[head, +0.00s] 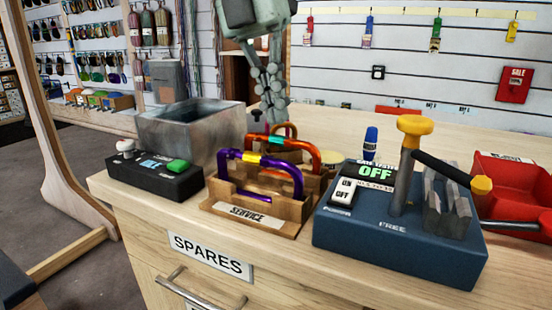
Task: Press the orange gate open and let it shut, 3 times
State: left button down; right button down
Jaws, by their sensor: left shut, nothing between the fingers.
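A wooden rack (268,227) labelled SERVICE stands on the bench and holds several carabiners. The front one is a purple carabiner (297,180) with a yellow band. Another reddish one shows partly behind that. Which part of the orange carabiner is its gate is hard to make out. My left gripper (275,112) hangs pointing down above and behind the rack, shut and empty. Its tips look close to the rear carabiners; I cannot tell whether they touch. My right gripper is not in view.
A grey metal bin (190,128) and a black box with a green button (179,165) stand left of the rack. A blue tester (385,240) with an upright yellow-topped lever stands close at right, reading OFF. A red tray (513,180) is beyond it.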

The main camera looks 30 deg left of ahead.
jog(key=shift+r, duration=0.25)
pick_arm(q)
jog(key=shift+f, duration=0.25)
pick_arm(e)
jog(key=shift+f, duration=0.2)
